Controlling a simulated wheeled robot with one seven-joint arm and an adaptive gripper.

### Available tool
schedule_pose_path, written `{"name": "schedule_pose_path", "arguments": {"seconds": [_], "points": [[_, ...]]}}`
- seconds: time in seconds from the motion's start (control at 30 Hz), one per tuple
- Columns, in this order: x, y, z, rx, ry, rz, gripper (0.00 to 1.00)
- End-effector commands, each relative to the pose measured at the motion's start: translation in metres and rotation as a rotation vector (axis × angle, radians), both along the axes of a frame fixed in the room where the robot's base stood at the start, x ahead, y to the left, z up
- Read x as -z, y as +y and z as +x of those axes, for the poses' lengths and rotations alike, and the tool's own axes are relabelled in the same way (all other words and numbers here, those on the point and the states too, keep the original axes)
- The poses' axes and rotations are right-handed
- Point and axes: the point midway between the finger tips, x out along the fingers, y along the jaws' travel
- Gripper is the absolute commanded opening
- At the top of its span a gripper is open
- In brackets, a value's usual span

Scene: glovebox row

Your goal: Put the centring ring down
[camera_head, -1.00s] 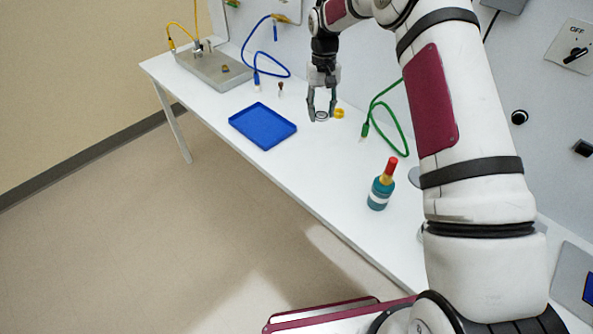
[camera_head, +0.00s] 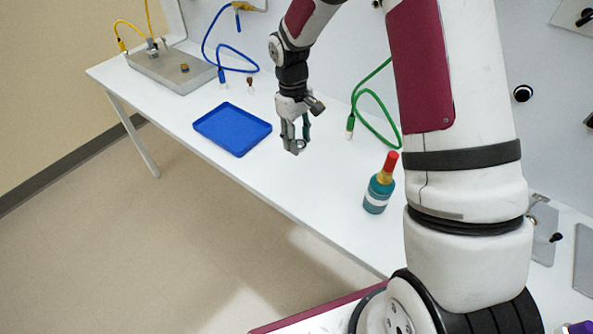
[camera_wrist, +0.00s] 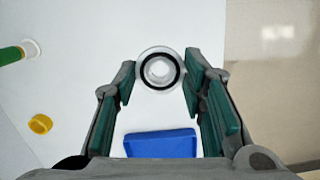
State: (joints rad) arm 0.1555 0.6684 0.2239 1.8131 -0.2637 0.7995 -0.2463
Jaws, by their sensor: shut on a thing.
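The centring ring (camera_wrist: 143,69) is a metal ring with a black inner band. In the wrist view it sits between the fingertips of my gripper (camera_wrist: 159,80), which is shut on it.
A teal bottle with a red top (camera_head: 379,185) stands right of my gripper. A green hose (camera_head: 380,105) and a blue hose (camera_head: 232,68) lie behind. A grey metal block (camera_head: 172,68) stands at the far left.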

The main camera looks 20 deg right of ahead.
Motion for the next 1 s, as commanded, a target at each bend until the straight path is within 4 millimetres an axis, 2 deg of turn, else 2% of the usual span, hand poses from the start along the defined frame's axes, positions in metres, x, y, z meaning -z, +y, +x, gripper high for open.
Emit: {"name": "schedule_pose_path", "arguments": {"seconds": [0.03,0.1,0.3,0.43,0.6,0.67,0.77,1.0], "points": [[0.014,-0.002,-0.009,-0.131,0.002,-0.003,0.19],[0.024,-0.003,-0.029,-0.333,0.002,-0.001,0.19],[0.043,-0.003,-0.086,-0.913,0.002,0.000,0.19],[0.052,-0.001,-0.117,-1.207,0.002,0.000,0.19],[0.058,0.001,-0.141,-1.416,0.002,0.001,0.19],[0.059,0.001,-0.142,-1.447,0.001,0.000,0.19],[0.062,0.001,-0.134,-1.466,-0.001,-0.003,0.19],[0.065,0.000,-0.085,-1.464,0.001,0.002,0.19]]}}
